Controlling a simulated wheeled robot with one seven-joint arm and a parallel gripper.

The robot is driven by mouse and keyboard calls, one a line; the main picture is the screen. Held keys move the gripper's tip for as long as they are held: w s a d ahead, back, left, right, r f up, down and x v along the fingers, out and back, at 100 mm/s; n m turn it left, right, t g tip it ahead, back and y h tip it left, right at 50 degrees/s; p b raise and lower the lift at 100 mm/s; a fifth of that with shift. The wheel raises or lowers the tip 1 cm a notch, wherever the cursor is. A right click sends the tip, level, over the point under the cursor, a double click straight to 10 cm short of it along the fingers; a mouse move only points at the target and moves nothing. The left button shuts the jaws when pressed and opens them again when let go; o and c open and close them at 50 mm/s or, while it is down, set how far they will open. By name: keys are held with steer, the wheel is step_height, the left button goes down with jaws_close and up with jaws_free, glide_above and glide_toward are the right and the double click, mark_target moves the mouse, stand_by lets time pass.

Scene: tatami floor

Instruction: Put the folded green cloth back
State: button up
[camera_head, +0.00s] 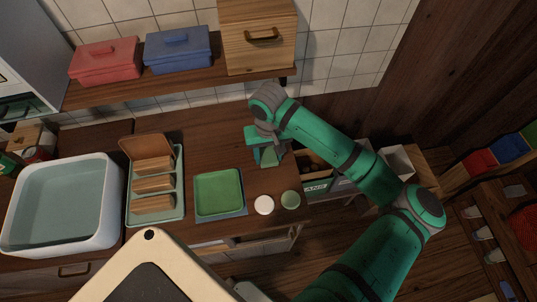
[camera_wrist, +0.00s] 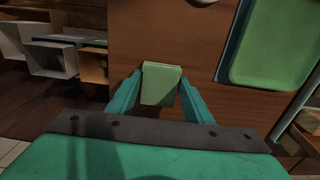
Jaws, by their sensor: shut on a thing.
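The folded green cloth (camera_wrist: 161,84) is a pale green folded piece between the two fingers of my gripper (camera_wrist: 161,92) in the wrist view. My gripper is shut on it. In the head view the cloth (camera_head: 268,157) shows below my gripper (camera_head: 267,152), over the right part of the wooden counter. I cannot tell whether the cloth touches the counter. A green tray (camera_head: 219,193) on a blue-grey mat (camera_head: 208,218) lies to the left of my gripper; the tray also shows at the upper right of the wrist view (camera_wrist: 277,45).
A white cup (camera_head: 264,205) and a green cup (camera_head: 291,199) stand right of the tray. A rack of wooden pieces (camera_head: 176,205) and a white basin (camera_head: 65,205) are further left. Above is a shelf with a red box (camera_head: 105,62), blue box (camera_head: 178,52) and wooden box (camera_head: 257,38).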

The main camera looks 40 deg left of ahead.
mark_target(269, 157)
steer(key=shift+f, duration=0.25)
steer(key=o, duration=1)
steer(key=shift+r, duration=0.1)
step_height(269, 157, up, 12)
steer(key=shift+r, duration=0.15)
stand_by(0.4)
